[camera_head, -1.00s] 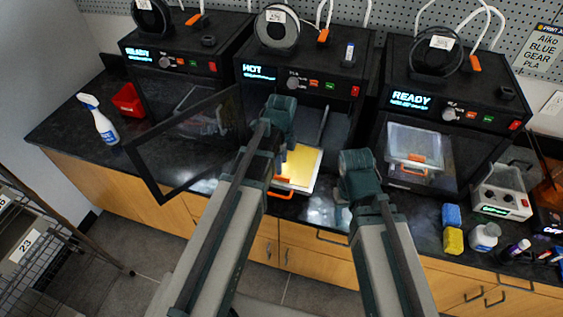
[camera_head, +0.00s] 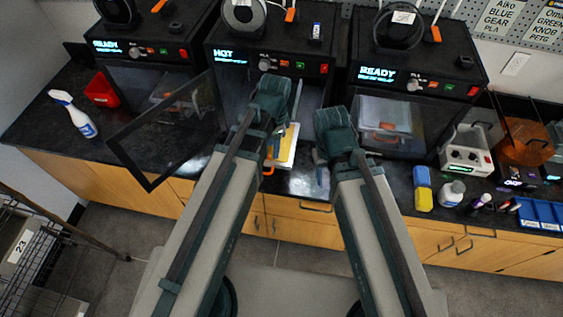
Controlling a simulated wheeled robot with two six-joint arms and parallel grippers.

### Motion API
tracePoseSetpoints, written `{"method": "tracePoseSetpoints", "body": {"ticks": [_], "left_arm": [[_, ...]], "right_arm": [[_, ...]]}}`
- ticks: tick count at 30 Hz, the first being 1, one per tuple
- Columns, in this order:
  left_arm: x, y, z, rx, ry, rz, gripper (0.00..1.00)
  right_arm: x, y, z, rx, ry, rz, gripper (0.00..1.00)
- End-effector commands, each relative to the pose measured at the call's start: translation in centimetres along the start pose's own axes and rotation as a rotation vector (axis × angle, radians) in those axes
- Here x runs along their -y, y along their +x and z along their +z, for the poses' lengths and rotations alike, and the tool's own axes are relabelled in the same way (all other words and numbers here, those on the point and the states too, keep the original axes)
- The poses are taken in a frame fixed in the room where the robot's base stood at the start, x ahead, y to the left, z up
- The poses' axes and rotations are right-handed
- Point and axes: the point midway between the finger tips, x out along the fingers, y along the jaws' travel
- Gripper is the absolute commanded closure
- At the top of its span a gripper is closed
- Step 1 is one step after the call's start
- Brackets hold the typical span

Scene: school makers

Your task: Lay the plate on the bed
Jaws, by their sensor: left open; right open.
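A yellow plate (camera_head: 289,148) with a pale right edge lies at the front of the open middle printer (camera_head: 262,62), whose screen reads HOT. An orange tab (camera_head: 268,171) shows at its front edge. My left gripper (camera_head: 277,143) is open over the plate's left part and hides some of it; I cannot tell whether it touches. My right gripper (camera_head: 321,168) is open, to the right of the plate and apart from it. The bed inside the middle printer is mostly hidden by my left gripper and shadow.
The middle printer's dark glass door (camera_head: 165,130) stands swung out to the left. The left printer (camera_head: 150,50) and right printer (camera_head: 415,85) read READY.

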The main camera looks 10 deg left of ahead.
Motion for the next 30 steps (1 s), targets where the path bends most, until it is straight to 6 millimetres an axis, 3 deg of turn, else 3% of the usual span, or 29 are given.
{"method": "tracePoseSetpoints", "body": {"ticks": [1, 6, 12, 25, 30], "left_arm": [[-2.2, 0.0, 0.0, 0.01, -0.099, -0.002, 0.51], [-6.6, -0.1, -0.3, 0.036, -0.437, -0.02, 0.51], [-9.3, -0.2, -0.3, 0.049, -0.68, -0.04, 0.51], [-9.8, -0.1, -0.3, 0.052, -0.749, -0.046, 0.51], [-9.8, 1.7, -0.4, 0.052, -0.747, -0.046, 0.51]], "right_arm": [[0.0, 0.0, 0.0, 0.0, 0.0, 0.0, 0.5], [0.0, 0.0, 0.0, 0.0, 0.0, 0.0, 0.5], [0.0, 0.0, 0.0, 0.0, 0.0, 0.0, 0.5], [0.0, 0.1, 0.0, 0.0, 0.0, 0.0, 0.5], [0.2, 1.9, -0.1, 0.0, -0.001, 0.0, 0.5]]}}
